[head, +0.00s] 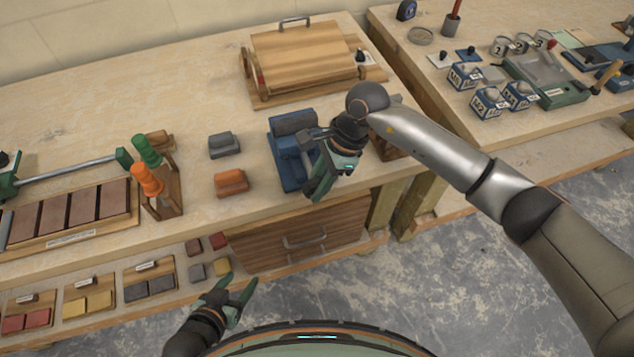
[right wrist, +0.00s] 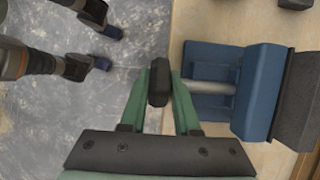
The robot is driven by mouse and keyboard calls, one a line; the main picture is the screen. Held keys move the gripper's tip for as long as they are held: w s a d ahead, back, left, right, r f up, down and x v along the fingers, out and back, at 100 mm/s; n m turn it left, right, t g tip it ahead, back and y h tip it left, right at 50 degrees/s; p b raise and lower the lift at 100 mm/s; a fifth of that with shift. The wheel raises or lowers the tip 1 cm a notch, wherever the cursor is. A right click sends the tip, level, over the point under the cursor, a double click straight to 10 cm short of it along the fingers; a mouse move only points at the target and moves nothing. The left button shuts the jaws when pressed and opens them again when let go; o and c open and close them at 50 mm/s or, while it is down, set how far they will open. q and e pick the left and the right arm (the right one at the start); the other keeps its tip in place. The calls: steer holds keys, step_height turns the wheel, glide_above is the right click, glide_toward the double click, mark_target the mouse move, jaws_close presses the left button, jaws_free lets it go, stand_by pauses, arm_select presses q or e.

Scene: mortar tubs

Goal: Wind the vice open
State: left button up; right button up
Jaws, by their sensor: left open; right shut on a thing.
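The blue vice (head: 287,160) is at the front edge of the wooden bench, with a grey-blue block at its back. In the right wrist view, the vice (right wrist: 258,92) is on the right, and a grey screw (right wrist: 215,88) runs from it toward my gripper. My right gripper (head: 318,192) is at the front of the vice. In its wrist view, the right gripper's green fingers (right wrist: 160,90) are shut on the dark vice handle (right wrist: 158,80). The rest of the handle is hidden. My left gripper (head: 238,288) is open and empty, low in front of the bench.
A grey block (head: 224,145) and an orange block (head: 231,182) lie left of the vice. A wooden press board (head: 300,65) stands behind it. A drawer (head: 300,240) is below. Screwdrivers in a rack (head: 165,195) stand further left. A second bench (head: 440,75) is at right.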

jaws_close()
steer(key=shift+h, duration=0.4)
steer(key=t+h+b, duration=0.1)
steer(key=h+b, duration=0.2)
steer(key=shift+a+f, duration=0.1)
steer(key=shift+a, duration=0.05)
steer(key=shift+t+h+b, duration=0.6)
steer(key=shift+h+b, duration=0.75)
steer(key=shift+h, duration=0.15)
steer(key=o, duration=0.8)
jaws_free()
steer(key=shift+s, duration=0.1)
